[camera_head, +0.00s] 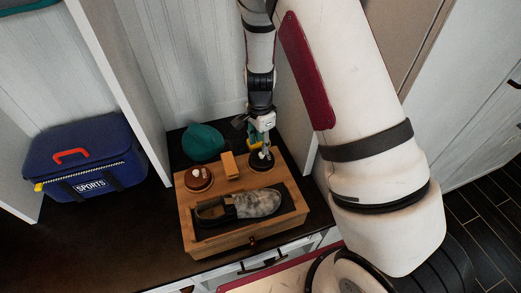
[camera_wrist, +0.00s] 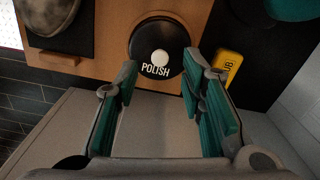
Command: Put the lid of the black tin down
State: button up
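The black tin (camera_head: 261,161) stands at the back right of the wooden shoe box (camera_head: 216,239). In the wrist view its round black lid (camera_wrist: 143,40) is marked POLISH and has a white knob (camera_wrist: 160,58). My gripper (camera_head: 263,149) is just above the tin, pointing down. In the wrist view my gripper (camera_wrist: 160,64) is open, with its fingers apart on either side of the lid and clear of the knob. Its left fingertip overlaps the lid's edge in the picture. I cannot tell whether the fingertips touch the rim. The tin's body under the lid is hidden in the wrist view.
A brown tin (camera_head: 198,180) with a pale knob is left of the black tin, with a wooden block (camera_head: 231,165) between. A shoe (camera_head: 258,204) lies in front. A teal thing (camera_head: 203,142) and a yellow item (camera_wrist: 227,68) are behind. A blue sports bag (camera_head: 85,160) stands left.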

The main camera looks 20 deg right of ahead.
aim_at(260, 154)
notch_tip(260, 154, up, 8)
jog(key=p, duration=0.1)
